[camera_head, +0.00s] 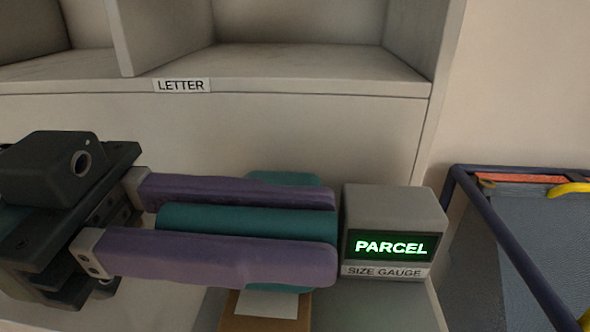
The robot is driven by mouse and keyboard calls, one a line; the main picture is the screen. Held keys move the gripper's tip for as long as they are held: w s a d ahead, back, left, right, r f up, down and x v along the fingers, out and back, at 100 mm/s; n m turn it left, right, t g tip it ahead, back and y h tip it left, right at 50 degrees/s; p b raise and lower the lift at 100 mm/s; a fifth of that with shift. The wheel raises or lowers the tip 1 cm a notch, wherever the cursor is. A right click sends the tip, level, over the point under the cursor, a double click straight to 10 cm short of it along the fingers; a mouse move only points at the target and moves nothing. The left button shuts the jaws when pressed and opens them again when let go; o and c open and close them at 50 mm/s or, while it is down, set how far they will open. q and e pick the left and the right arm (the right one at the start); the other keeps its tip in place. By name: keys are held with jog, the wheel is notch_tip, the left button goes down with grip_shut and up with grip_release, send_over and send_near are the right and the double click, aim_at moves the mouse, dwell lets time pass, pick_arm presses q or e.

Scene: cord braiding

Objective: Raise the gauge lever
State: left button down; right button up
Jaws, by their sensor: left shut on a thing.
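The size gauge (395,210) is a grey box whose green-lit display reads PARCEL, with a SIZE GAUGE label under it. A teal bar (250,225) lies at the gauge's left side, seemingly its lever. Teal edges also show above and below my fingers. My left gripper (334,230) comes in from the left, with its two purple fingers on either side of the teal bar and shut on it. The fingertips are close to the gauge's left face. The fingers hide part of the teal piece. My right gripper is not in view.
A brown box (240,318) with a white label (262,305) lies below the teal bar. Pale shelving with a LETTER label (182,86) stands behind. A blue-framed bin (510,260) holding orange and yellow things is at the right.

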pick_arm(q)
jog(key=shift+w+r+p, duration=0.1)
jog(key=shift+r+p, duration=0.2)
jog(key=shift+p, duration=0.2)
jog(key=w+r+n+p, duration=0.1)
jog(key=w+n+p, duration=0.1)
jog(key=p, duration=0.1)
jog(key=w+r+n+p, duration=0.1)
jog(key=r+n+p, duration=0.1)
jog(key=p, duration=0.1)
jog(key=shift+w+r, duration=0.2)
jog(key=shift+w, duration=0.2)
jog(key=shift+w+r+n+p, duration=0.25)
jog(key=shift+w+n+p, duration=0.2)
jog(key=shift+w+n, duration=0.2)
jog(key=shift+w+r+n, duration=0.25)
jog(key=shift+w+n, duration=0.7)
jog(key=shift+w, duration=0.2)
jog(key=c, duration=0.7)
grip_release()
